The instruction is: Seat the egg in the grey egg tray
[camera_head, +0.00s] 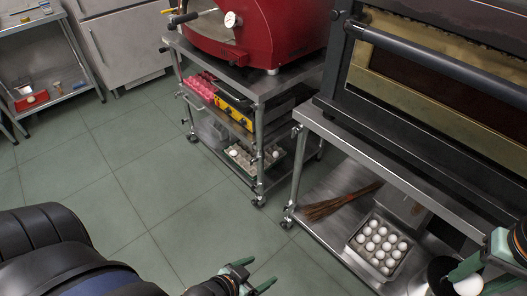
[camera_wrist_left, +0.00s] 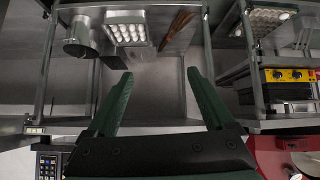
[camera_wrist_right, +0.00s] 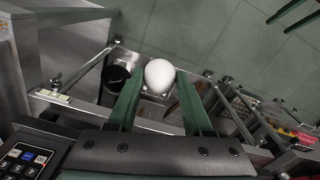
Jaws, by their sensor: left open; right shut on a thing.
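A white egg (camera_wrist_right: 159,76) is held between the fingers of my right gripper (camera_wrist_right: 157,100). The egg also shows at the lower right of the head view (camera_head: 468,285). A grey egg tray (camera_head: 366,263) with several white eggs sits on the lower shelf of the right stand, left of my right gripper (camera_head: 480,277). Another greyish tray (camera_head: 244,164), with few eggs visible, is on the lower shelf of the middle cart; it also shows in the left wrist view (camera_wrist_left: 265,17). My left gripper (camera_head: 259,273) is open and empty over the floor.
A metal pot (camera_wrist_left: 80,42) stands beside the full tray. A brown twig broom (camera_head: 340,203) lies on the same shelf, under the stand's upper metal top (camera_head: 385,160). A red oven (camera_head: 255,30) stands on the cart. The green tiled floor (camera_head: 130,205) between is clear.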

